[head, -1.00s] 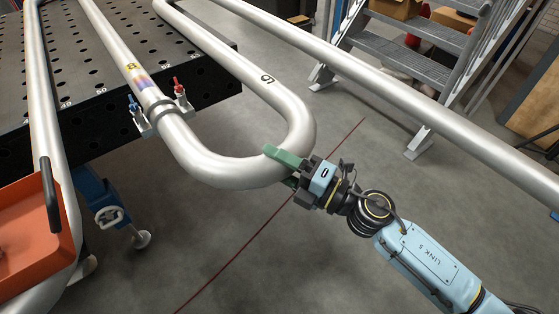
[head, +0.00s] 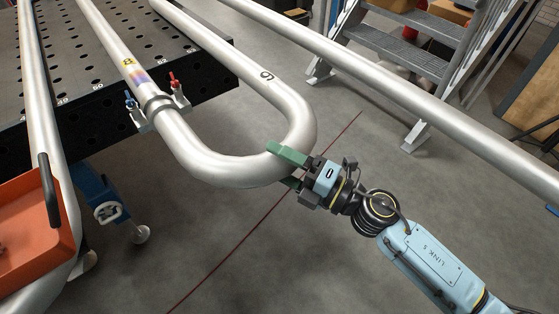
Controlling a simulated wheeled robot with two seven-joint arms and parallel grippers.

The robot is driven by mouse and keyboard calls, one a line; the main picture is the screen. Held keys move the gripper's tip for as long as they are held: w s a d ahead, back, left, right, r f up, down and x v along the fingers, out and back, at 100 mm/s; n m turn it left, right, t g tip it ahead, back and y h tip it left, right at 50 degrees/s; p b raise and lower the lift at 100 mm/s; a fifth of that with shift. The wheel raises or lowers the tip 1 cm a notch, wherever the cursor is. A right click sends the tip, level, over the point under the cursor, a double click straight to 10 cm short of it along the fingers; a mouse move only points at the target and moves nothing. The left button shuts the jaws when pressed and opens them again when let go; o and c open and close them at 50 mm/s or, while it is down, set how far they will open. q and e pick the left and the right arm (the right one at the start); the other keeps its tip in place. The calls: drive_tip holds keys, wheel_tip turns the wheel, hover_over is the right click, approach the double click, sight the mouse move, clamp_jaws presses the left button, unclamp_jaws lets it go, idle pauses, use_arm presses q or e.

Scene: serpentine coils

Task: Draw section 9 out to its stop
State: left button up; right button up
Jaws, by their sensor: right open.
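Section 9 is the silver pipe marked with a dark 9 (head: 265,75). It runs off the perforated table into a U-bend (head: 225,172) that joins the pipe marked 8 (head: 127,63). My right gripper (head: 284,169) is at the outer right side of the bend. Its green fingers are open, one above the pipe and one mostly hidden below it, so the pipe lies between them. Whether they touch it cannot be told. My left gripper is not in view.
Clamps with a red knob (head: 174,80) and a blue knob (head: 129,99) flank pipe 8 at the table edge (head: 205,100). An orange tray (head: 25,245) is at lower left. Another long pipe (head: 385,75) and grey steps (head: 420,55) are at right. Floor below the bend is clear.

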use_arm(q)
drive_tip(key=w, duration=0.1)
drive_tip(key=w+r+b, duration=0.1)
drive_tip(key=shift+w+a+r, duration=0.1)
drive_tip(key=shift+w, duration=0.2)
use_arm(e)
drive_tip(key=v, duration=1.3)
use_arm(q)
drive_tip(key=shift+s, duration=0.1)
use_arm(e)
drive_tip(key=shift+f, duration=0.1)
